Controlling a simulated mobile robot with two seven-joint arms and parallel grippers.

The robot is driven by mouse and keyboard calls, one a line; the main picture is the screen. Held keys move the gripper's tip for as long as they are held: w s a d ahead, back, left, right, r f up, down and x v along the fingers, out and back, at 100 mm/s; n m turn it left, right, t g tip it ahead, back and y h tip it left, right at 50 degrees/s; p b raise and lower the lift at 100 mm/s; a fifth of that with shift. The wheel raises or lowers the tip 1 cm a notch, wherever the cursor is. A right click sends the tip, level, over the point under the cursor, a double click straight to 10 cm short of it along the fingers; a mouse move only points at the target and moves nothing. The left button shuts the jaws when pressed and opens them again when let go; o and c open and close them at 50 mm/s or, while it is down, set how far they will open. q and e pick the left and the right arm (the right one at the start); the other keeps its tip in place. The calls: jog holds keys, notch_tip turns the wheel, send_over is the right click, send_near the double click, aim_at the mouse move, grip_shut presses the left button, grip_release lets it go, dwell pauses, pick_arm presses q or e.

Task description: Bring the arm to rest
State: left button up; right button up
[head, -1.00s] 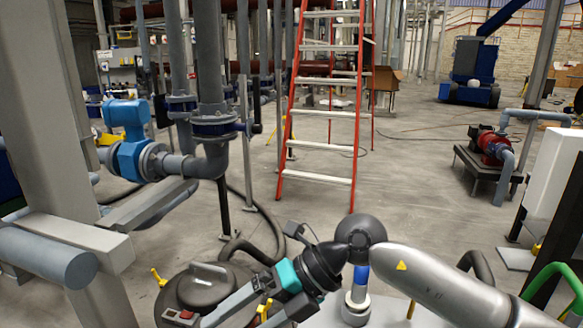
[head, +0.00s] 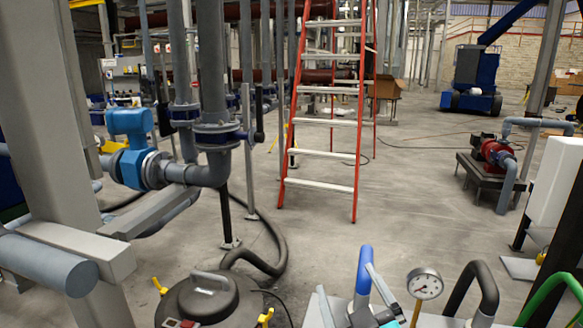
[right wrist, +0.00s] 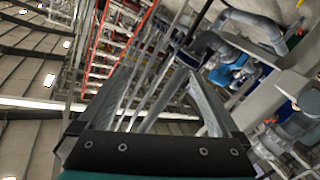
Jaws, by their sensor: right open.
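My right gripper (head: 346,279) shows at the bottom of the head view, right of centre. Its two grey fingers point up the picture and stand apart. A blue curved hose or handle (head: 363,262) shows beside the fingers; I cannot tell whether they touch. In the right wrist view the gripper (right wrist: 165,72) is open, with nothing between its fingers. Most of the right arm is out of the head view. My left gripper is not in view.
A dark round lidded vessel (head: 208,300) stands at the lower left, and a pressure gauge (head: 425,283) at the lower right. A red stepladder (head: 357,150) stands ahead. Blue-valved pipework (head: 130,165) is at the left. Floor (head: 420,210) is clear at mid right.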

jog(key=s+d+f+m+g+h, duration=0.1)
jog(key=s+d+f+m+g, duration=0.15)
jog(key=s+f+g, duration=0.35)
jog(key=s+d+f+m+g+h, duration=0.1)
jog(key=s+d+f+h, duration=0.2)
jog(key=f, duration=0.5)
jog(key=s+d+f+g+y, duration=0.1)
jog(key=s+f+g, duration=0.25)
jog(key=s, duration=0.45)
jog(key=s+f+g+y, duration=0.1)
jog(key=s+f+g, duration=0.25)
jog(key=s, duration=0.35)
notch_tip(320, 180, down, 23)
jog(key=s+g, duration=0.1)
jog(key=s, duration=0.2)
jog(key=s+d+f+g, duration=0.1)
jog(key=s+d+f, duration=0.2)
jog(key=s+f, duration=0.9)
jog(key=shift+s+f, duration=0.3)
jog(key=shift+s, duration=0.85)
